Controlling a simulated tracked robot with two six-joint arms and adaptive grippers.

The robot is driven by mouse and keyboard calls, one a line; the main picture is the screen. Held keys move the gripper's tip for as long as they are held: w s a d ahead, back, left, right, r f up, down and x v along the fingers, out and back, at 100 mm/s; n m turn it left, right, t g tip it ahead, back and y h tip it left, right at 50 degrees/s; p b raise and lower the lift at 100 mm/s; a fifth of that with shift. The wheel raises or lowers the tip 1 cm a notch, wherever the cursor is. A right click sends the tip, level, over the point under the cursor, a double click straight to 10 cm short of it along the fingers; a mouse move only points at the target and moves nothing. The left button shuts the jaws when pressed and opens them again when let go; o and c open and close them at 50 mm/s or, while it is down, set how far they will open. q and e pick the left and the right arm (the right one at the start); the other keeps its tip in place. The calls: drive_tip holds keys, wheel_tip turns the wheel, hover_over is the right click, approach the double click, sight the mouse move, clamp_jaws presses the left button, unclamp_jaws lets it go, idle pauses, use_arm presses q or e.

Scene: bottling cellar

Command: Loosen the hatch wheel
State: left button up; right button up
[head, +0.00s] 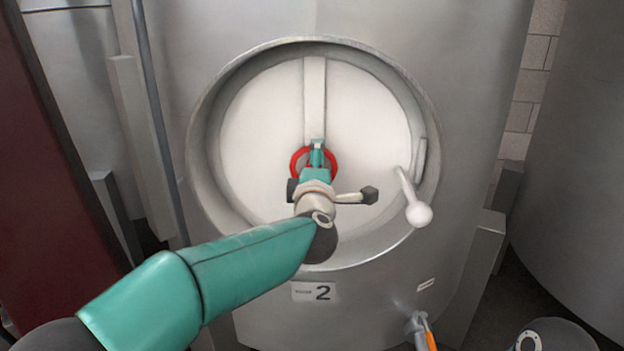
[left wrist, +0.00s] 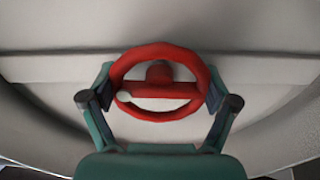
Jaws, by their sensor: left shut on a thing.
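The red hatch wheel (head: 332,161) sits at the middle of the round pale hatch (head: 255,130) on the steel tank. My left gripper (head: 317,158) reaches it from below and hides part of it. In the left wrist view, the wheel (left wrist: 160,90) shows its ring, crossbar, hub and a small pale knob at its left. There the left gripper (left wrist: 159,86) has one finger on each side of the rim, shut on the wheel. The crossbar lies about level in that view. My right gripper is out of view.
A lever with a white ball knob (head: 418,214) sticks out at the right of the hatch rim. A plate marked 2 (head: 315,292) is below the hatch. An orange-handled fitting (head: 428,338) is at the lower right. Another tank (head: 575,160) stands at right.

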use_arm(q)
drive_tip(key=n+b, duration=0.1)
drive_tip(key=n, duration=0.1)
drive_tip(key=n+b, duration=0.1)
drive_tip(key=shift+a+f+n, duration=0.15)
drive_tip(key=shift+f+n, duration=0.15)
drive_tip(key=shift+n, duration=0.1)
drive_tip(key=shift+r+n+b, duration=0.1)
drive_tip(key=shift+n+b, duration=0.6)
drive_tip(key=shift+n, duration=0.5)
drive_tip(key=o, duration=0.9)
drive_tip(key=shift+w, duration=0.1)
drive_tip(key=shift+r, duration=0.15)
drive_tip(key=shift+s, duration=0.25)
drive_tip(key=shift+s, duration=0.25)
drive_tip(key=s, duration=1.1)
drive_tip(key=shift+a, duration=0.3)
